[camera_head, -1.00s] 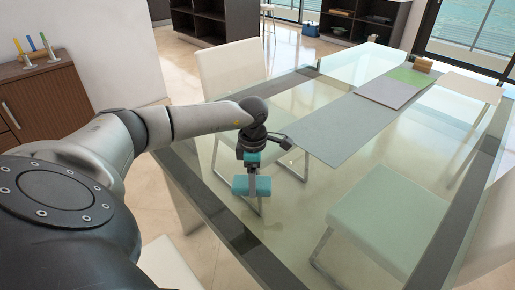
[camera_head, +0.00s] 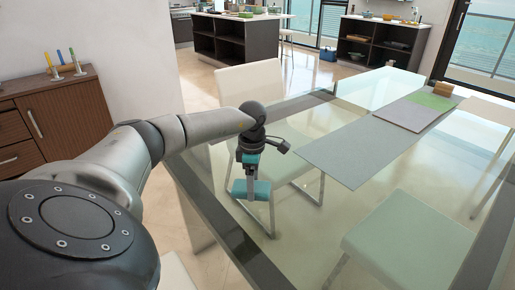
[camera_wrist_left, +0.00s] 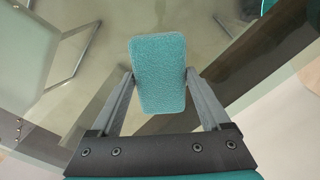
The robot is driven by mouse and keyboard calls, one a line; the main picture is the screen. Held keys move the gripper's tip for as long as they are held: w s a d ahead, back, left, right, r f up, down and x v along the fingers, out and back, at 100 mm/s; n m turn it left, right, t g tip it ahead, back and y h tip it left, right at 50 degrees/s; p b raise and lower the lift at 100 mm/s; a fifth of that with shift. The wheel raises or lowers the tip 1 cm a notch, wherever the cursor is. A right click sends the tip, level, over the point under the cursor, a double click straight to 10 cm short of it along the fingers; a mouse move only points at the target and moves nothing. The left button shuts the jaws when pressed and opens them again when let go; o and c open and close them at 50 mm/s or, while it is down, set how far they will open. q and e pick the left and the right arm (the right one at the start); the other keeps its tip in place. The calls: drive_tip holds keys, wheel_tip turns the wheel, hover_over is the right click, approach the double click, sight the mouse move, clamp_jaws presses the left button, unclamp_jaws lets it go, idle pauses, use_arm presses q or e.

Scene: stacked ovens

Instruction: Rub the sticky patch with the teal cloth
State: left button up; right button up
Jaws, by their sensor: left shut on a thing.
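The teal cloth (camera_head: 262,190), a small thick pad, is in my left gripper (camera_head: 250,188) above the near left part of the glass table (camera_head: 222,228). In the left wrist view the cloth (camera_wrist_left: 160,60) sits between the two grey fingers of the left gripper (camera_wrist_left: 159,78), which are shut on its sides. I cannot tell from these views whether the cloth touches the glass. I cannot make out the sticky patch in either view. My right gripper is not in view.
A grey runner (camera_head: 350,152) lies along the table, with a green mat (camera_head: 432,101) and a small wooden block (camera_head: 444,88) at its far end. Pale chairs (camera_head: 252,90) stand around the table. A wooden cabinet (camera_head: 60,122) is at the left.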

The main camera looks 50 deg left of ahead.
sight(268, 208)
use_arm(q)
drive_tip(key=shift+a+f, duration=0.1)
drive_tip(key=shift+a, duration=0.3)
drive_tip(key=d+p, duration=0.3)
drive_tip(key=shift+s+d+r, duration=0.1)
drive_tip(key=shift+s+r, duration=0.05)
drive_tip(key=shift+r, duration=0.1)
drive_tip(key=shift+s+d+f+p, duration=0.1)
drive_tip(key=shift+d+p, duration=0.8)
drive_tip(key=shift+d, duration=0.65)
drive_tip(key=shift+s+d+f+p, duration=0.15)
drive_tip(key=shift+d+p, duration=0.2)
drive_tip(key=shift+d, duration=0.4)
drive_tip(key=shift+d+p, duration=0.65)
drive_tip(key=shift+d, duration=0.45)
drive_tip(key=shift+s+d+p, duration=0.1)
drive_tip(key=shift+d+p, duration=0.2)
drive_tip(key=shift+d, duration=0.4)
wheel_tip(268, 208, up, 6)
drive_tip(key=p, duration=0.5)
